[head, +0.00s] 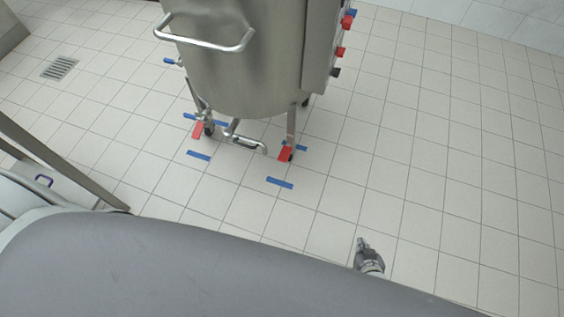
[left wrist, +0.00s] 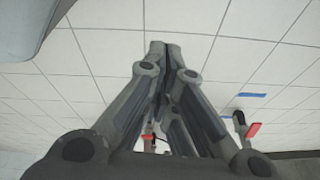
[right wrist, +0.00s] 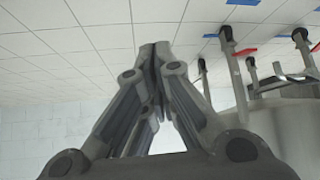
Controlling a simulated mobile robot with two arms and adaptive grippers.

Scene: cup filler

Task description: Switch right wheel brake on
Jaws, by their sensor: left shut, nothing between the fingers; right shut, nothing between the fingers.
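A steel vessel (head: 245,70) stands on wheeled legs on the tiled floor. The right wheel has a red brake pedal (head: 285,153) at the foot of the front right leg. Another red pedal (head: 198,130) is at the front left wheel. My right gripper (head: 362,243) is shut and empty, low, to the right of and nearer than the right pedal, clearly apart from it. Its closed fingers show in the right wrist view (right wrist: 154,48), with vessel legs and red pedals beyond. My left gripper (left wrist: 165,48) is shut and empty; it is not visible in the head view.
Blue floor strips (head: 280,183) lie near the wheels. A bent steel outlet pipe (head: 248,143) hangs low between the front legs. A steel frame (head: 65,165) stands at the left, near a floor drain (head: 60,68). The floor right of the vessel is clear.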

